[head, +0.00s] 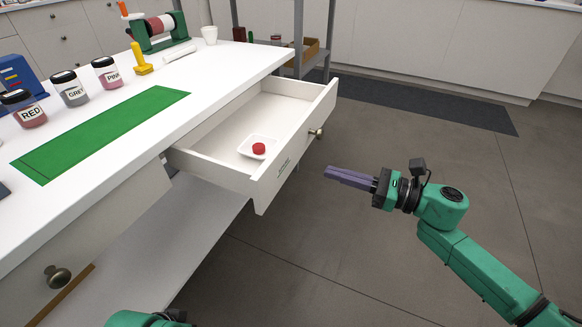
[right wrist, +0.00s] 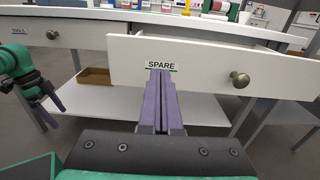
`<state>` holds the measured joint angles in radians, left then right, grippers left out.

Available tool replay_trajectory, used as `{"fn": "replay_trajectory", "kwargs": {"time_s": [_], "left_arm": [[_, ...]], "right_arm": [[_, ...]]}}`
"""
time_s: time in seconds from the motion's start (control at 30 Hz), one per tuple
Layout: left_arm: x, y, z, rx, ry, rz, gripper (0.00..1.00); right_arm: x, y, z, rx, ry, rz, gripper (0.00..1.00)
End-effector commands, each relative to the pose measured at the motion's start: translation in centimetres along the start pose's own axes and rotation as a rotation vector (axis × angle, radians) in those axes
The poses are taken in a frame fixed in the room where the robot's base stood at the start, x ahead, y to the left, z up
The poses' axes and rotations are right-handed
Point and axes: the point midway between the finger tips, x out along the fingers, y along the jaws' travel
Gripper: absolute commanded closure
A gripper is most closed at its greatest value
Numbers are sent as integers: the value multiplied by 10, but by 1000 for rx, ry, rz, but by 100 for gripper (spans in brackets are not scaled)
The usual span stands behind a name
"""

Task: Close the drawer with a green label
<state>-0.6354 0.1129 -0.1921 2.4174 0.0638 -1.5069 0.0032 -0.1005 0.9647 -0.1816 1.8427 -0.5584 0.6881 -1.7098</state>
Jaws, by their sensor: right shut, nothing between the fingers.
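The pulled-out white drawer (head: 288,172) juts from the table toward the right in the head view. Its front (right wrist: 205,69) fills the right wrist view, with a label (right wrist: 161,66) reading SPARE that has a green line under it, and a round brass knob (right wrist: 239,79). A small white dish (head: 248,149) with a red piece (head: 259,148) sits inside it. My right gripper (head: 328,173) is shut and empty, pointing at the drawer front from outside; the purple fingers (right wrist: 161,72) overlap the label's lower edge in the wrist view. My left gripper (right wrist: 59,108) looks open, below the other drawer.
Another drawer (right wrist: 40,36), labelled TOOLS, is shut. The white table (head: 225,62) bears jars, a green mat (head: 100,135) and a green-framed roller (head: 162,32). A lower shelf (head: 205,225) holds a cardboard tray (right wrist: 95,77). The floor around my right arm is clear.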

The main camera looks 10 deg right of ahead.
Motion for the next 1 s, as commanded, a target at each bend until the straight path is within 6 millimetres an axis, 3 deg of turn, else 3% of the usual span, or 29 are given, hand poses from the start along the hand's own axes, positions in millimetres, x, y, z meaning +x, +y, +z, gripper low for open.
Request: {"fn": "replay_trajectory", "kwargs": {"time_s": [0.3, 0.43, 0.6, 1.0], "left_arm": [[-8, -4, 4, -7, -29, -10, 0], [-12, -6, 6, -10, -48, -16, 0], [-14, -6, 8, -11, -58, -19, 0], [-13, -7, 6, -12, -52, -20, 0]], "right_arm": [[70, -1, 2, 1, -3, -2, 100], [91, -1, 2, 4, -3, -2, 100], [101, -1, 0, 4, -1, -4, 100], [102, -1, -1, 5, -1, -4, 100]]}}
